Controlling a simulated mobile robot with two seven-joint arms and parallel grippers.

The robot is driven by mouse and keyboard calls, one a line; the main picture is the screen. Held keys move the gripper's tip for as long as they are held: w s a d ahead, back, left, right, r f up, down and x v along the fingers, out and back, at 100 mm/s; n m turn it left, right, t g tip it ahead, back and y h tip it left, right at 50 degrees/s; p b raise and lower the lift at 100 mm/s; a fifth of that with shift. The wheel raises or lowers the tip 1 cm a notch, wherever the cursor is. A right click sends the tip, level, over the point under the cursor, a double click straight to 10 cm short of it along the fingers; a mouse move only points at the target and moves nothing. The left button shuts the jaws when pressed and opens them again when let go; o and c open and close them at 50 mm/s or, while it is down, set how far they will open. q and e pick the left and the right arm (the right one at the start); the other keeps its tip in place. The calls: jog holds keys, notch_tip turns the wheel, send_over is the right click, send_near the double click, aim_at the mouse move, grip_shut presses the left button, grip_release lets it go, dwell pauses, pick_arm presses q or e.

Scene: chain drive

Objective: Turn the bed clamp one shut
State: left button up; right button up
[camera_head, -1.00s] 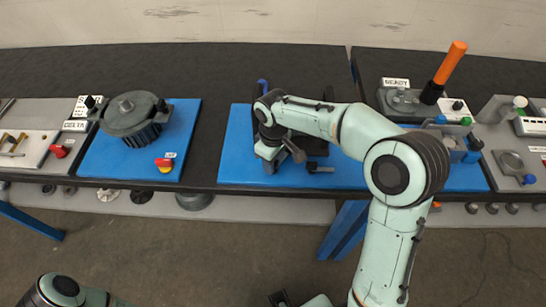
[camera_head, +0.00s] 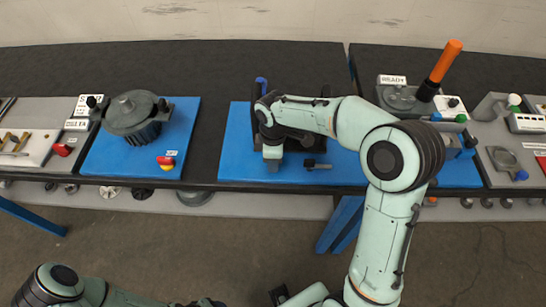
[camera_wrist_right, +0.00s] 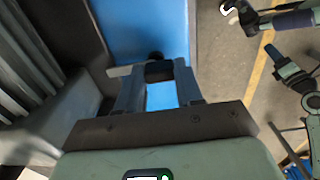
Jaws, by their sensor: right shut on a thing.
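My right gripper (camera_head: 272,160) reaches down over the front of the blue base plate (camera_head: 235,150), and its own wrist hides much of the spot. In the right wrist view, its two fingers (camera_wrist_right: 158,75) are shut on a small dark block (camera_wrist_right: 158,70), which looks like the handle of bed clamp one. A round black knob (camera_wrist_right: 156,56) shows just beyond the fingertips. A second dark handle (camera_head: 316,164) lies on the blue plate to the right of the gripper, apart from it. My left arm shows at the bottom left; its fingers are out of the picture.
A dark motor (camera_head: 135,115) stands on another blue plate at left, with a red stop button (camera_head: 165,162) before it. An upright blue-tipped lever (camera_head: 262,85) stands behind my right wrist. An orange-handled lever (camera_head: 447,62) stands at right. The black tabletop behind is clear.

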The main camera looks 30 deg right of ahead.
dwell(0.3)
jog(key=o, duration=1)
jog(key=shift+o, duration=0.2)
pick_arm(q)
jog(key=shift+w+r+p, duration=0.8)
jog(key=shift+r+p, duration=0.1)
jog(key=shift+r, duration=0.2)
pick_arm(e)
notch_tip(320, 180, up, 14)
jog(key=shift+f, duration=0.25)
